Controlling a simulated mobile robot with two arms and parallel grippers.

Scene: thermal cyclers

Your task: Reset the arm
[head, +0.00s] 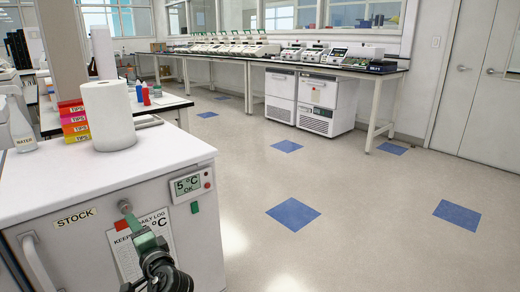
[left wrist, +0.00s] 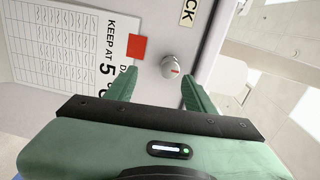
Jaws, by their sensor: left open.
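My left gripper (head: 138,232) is open in front of the white STOCK fridge (head: 60,258), at its front panel. In the left wrist view its two green fingers (left wrist: 160,76) are apart, with nothing held between them. A round grey knob (left wrist: 172,66) with a red mark sits just beyond the fingertips, nearer the right finger. The knob also shows in the head view (head: 125,206), just above the gripper. I cannot tell whether a finger touches it. My right gripper is out of view.
A paper roll (head: 108,115), colored tip boxes (head: 73,122) and a water bottle (head: 23,130) stand on the fridge top. A daily log sheet (head: 150,232) and a temperature display (head: 187,184) are on its front. Open floor with blue squares (head: 293,213) lies to the right.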

